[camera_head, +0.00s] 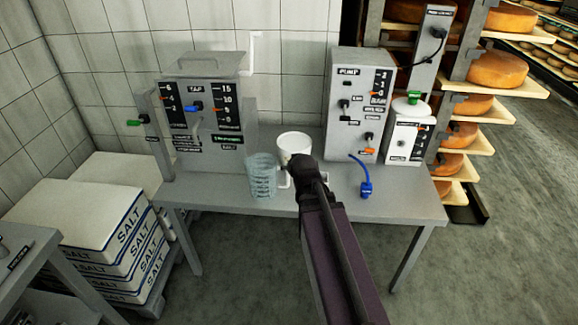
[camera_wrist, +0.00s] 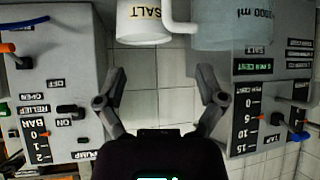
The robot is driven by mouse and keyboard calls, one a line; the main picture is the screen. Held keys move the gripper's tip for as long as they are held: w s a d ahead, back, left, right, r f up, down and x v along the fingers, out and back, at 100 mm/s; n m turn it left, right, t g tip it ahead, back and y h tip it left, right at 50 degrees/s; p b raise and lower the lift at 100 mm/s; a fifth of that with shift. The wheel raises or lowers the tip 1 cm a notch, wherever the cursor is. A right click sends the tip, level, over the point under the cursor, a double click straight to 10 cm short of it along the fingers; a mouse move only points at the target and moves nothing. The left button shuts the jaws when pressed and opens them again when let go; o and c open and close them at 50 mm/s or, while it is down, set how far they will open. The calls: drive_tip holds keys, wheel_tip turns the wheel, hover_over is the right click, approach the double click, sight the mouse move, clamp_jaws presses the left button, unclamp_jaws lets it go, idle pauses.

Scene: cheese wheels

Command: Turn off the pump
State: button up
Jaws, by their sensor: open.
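The pump (camera_head: 343,135) is a grey box labelled PUMP, standing at the right of the metal table. Its front has a black switch (camera_head: 344,104), a pressure scale and orange parts at the lower right. In the wrist view, upside down, the pump (camera_wrist: 50,80) fills the left side. There the black switch (camera_wrist: 70,110) shows beside ON and OFF labels; I cannot tell its setting. My gripper (camera_head: 304,168) is in front of the table, left of the pump and apart from it. In the wrist view my gripper (camera_wrist: 161,72) is open with nothing between its fingers.
A white SALT mug (camera_head: 295,146) and a clear measuring jug (camera_head: 262,175) stand close by my gripper on the table (camera_head: 225,196). A TAP unit (camera_head: 210,130) is behind left. Cheese shelves (camera_head: 490,90) stand right.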

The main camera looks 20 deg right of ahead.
drive_tip(key=shift+s+a+g+y+p, duration=0.15)
drive_tip(key=shift+s+a+g+p, duration=0.25)
drive_tip(key=shift+a, duration=0.25)
drive_tip(key=shift+s+a+g+y+p, duration=0.15)
drive_tip(key=shift+s+a+g+p, duration=0.1)
drive_tip(key=shift+s+a+g, duration=0.25)
drive_tip(key=shift+w+a, duration=0.1)
drive_tip(key=shift+r, duration=0.1)
drive_tip(key=s+a+r+n+g+p, duration=0.1)
drive_tip(key=s+a+r+g+p, duration=0.2)
drive_tip(key=s+a+g+p, duration=0.1)
drive_tip(key=s+a+r+n+g+y+p, duration=0.1)
drive_tip(key=s+a+r+g+p, duration=0.2)
drive_tip(key=s+a+p, duration=0.4)
drive_tip(key=s+a+g, duration=0.1)
drive_tip(key=s, duration=0.1)
drive_tip(key=shift+s+n+y, duration=0.3)
drive_tip(key=shift+s, duration=0.1)
